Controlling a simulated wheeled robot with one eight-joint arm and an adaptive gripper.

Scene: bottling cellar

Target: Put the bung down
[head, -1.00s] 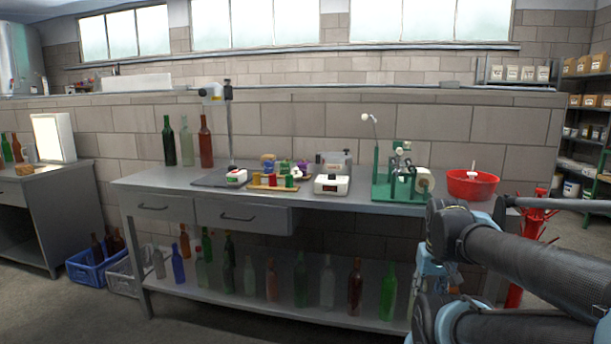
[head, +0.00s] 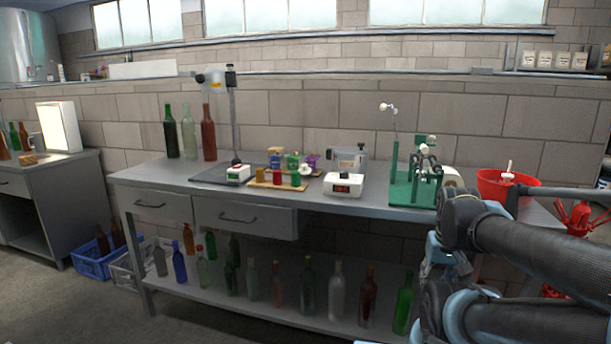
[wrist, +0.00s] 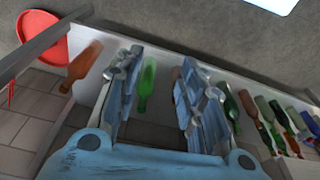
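My gripper (wrist: 161,56) shows in the wrist view with its two blue fingers wide apart. I see nothing held between them; a green bottle and part of a brown one show in the gap, beyond the fingers. I cannot pick out the bung for certain in either view. On the bench (head: 150,177), a small wooden rack (head: 268,185) holds several little coloured pieces, too small to name. In the head view my arm is at the right, in front of the bench's right end, and I cannot make out the gripper there.
A green stand (head: 402,190), a white scale (head: 343,185) and a red bowl (head: 492,184) stand on the bench. Tall bottles (head: 189,133) stand back left. Several bottles fill the lower shelf (head: 325,318). The bench front left is fairly clear.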

